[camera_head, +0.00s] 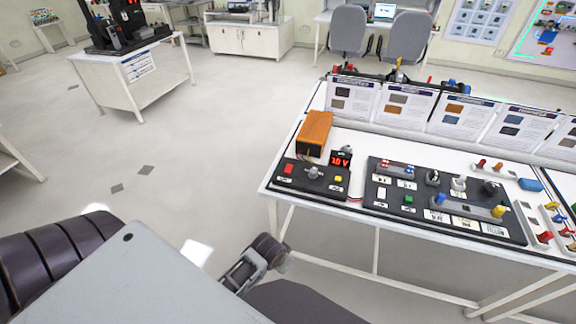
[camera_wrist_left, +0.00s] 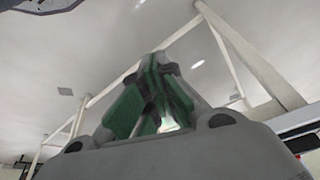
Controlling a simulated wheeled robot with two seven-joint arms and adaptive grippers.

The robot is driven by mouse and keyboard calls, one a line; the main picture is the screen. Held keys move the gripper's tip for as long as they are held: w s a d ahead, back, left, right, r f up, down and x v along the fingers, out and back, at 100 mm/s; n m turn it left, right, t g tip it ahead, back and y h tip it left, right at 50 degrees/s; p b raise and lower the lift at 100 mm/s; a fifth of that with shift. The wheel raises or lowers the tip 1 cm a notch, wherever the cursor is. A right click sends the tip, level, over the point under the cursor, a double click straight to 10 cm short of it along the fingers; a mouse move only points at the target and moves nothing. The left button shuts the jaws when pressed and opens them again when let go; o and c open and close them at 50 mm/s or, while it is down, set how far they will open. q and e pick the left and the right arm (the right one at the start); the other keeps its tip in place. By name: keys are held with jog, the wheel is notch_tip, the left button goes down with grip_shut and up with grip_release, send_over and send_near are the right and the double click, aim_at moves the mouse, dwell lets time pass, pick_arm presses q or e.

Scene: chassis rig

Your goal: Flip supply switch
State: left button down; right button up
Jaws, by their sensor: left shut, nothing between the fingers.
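The supply panel (camera_head: 310,185) is a dark plate at the left end of the white bench. It carries a red switch-like block (camera_head: 288,169), a grey knob (camera_head: 313,172) and a small yellow button (camera_head: 338,179). A red-lit display (camera_head: 340,160) behind them reads about 3.0 V. I cannot read the labels, so which part is the supply switch is not certain. My left gripper (camera_wrist_left: 158,75) shows in the left wrist view with green-padded fingers shut and empty. It is apart from the panel. My right gripper cannot be made out.
An orange box (camera_head: 314,132) stands behind the supply panel. A larger dark board (camera_head: 450,210) with switches and a yellow-and-blue-ended bar lies to its right. Information cards (camera_head: 405,108) line the bench's back. The white bench (camera_head: 400,238) has slim legs. Open floor (camera_head: 170,170) lies to the left.

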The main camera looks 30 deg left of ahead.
pick_arm(q)
jog(key=w+a+r+n+t+y, duration=0.2)
jog(key=w+a+r+t, duration=0.4)
jog(key=w, duration=0.5)
jog(key=w+a+r+n+t+y, duration=0.2)
jog(key=w+a+r+t, duration=0.4)
jog(key=w+a+r, duration=0.4)
jog(key=shift+w+r+n+t, duration=0.3)
jog(key=shift+w+t, duration=0.1)
jog(key=shift+w, duration=0.05)
jog(key=shift+d, duration=0.1)
jog(key=shift+w+b, duration=0.15)
jog(key=shift+b, duration=0.25)
